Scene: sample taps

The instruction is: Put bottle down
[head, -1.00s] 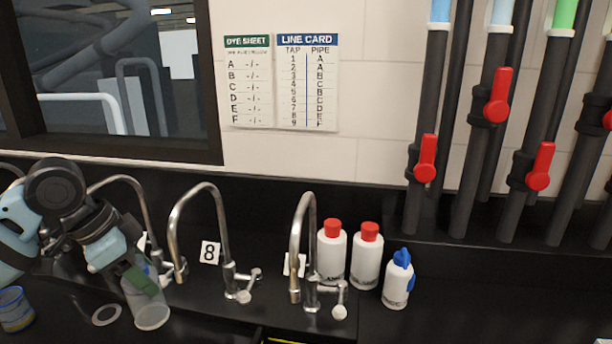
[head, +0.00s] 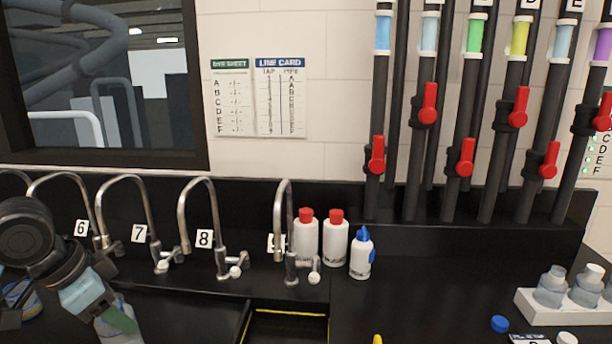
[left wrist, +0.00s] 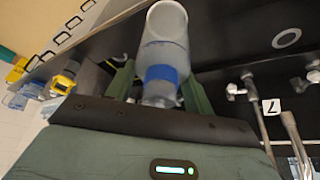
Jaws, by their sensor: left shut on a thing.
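My left gripper (head: 122,318) is low at the left of the head view, in front of the taps. It is shut on a clear bottle (head: 108,330), whose lower part is cut off by the frame edge. In the left wrist view the bottle (left wrist: 166,52) sits between the green fingers and shows a blue band. I cannot tell whether its base touches the counter (left wrist: 225,45). My right gripper is not in view.
Several curved taps stand along the back, such as tap 8 (head: 205,225). Two red-capped white bottles (head: 335,242) and a blue-nozzled bottle (head: 361,255) stand right of them. A white tray (head: 560,318) holds clear bottles.

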